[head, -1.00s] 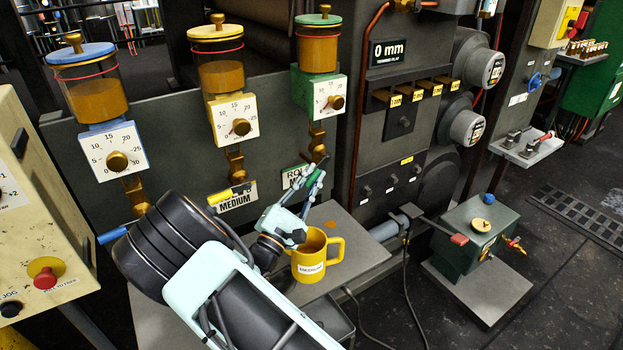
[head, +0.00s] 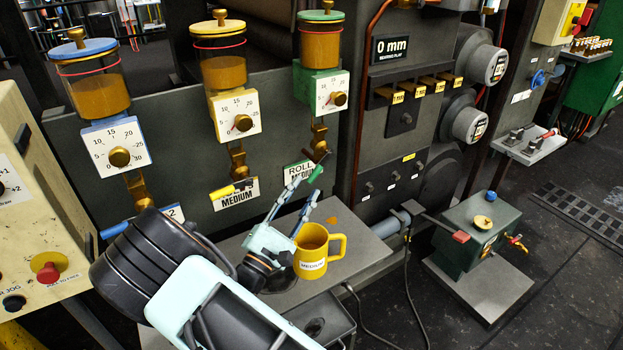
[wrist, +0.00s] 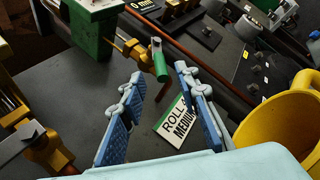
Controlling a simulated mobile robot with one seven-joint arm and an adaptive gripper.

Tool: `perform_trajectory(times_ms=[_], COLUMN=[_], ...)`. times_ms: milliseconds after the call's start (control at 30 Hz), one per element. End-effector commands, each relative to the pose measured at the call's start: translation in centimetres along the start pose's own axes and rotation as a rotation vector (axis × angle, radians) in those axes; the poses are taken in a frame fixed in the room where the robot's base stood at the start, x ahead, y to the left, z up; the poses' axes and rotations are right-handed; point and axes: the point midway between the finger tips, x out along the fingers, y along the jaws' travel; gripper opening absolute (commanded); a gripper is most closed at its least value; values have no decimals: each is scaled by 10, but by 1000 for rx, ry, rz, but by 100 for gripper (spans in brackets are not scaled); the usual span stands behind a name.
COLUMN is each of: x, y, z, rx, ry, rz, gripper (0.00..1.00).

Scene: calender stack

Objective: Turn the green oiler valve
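The green oiler (head: 321,50) hangs on the machine's grey panel, a glass cup over a green block with a white dial. Below it is a brass valve with a green lever (head: 316,172). My gripper (head: 305,189) is in front of and below the valve. In the wrist view, my gripper (wrist: 158,76) is open and empty. The lever shows between its fingertips in the picture, apparently beyond them; contact cannot be told.
A yellow mug (head: 311,262) stands on the grey shelf (head: 362,254), close to the right of my gripper. A "ROLL MEDIUM" sign (wrist: 181,121) is on the panel behind the fingers. Yellow (head: 218,72) and blue (head: 92,82) oilers hang to the left.

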Motion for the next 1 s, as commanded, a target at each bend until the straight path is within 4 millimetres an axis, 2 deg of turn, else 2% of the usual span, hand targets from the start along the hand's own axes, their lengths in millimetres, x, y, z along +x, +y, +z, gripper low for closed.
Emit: perform_trajectory(times_ms=[100, 200, 433, 667, 800, 867, 967, 1000], x=[-26, -42, -60, -61, -57, -49, -31, -24], y=[0, 0, -1, -1, -4, -11, -36, -50], z=[-1, 0, 0, 0, 3, 8, 23, 30], rx=[-2, -2, -2, -2, -3, -6, -8, -5], ry=[3, 1, -1, -1, -1, 0, 10, 18], rz=[3, 2, 0, -1, -25, -78, -255, -351], gripper=[30, 30, 30, 30, 17, 11, 0, 0])
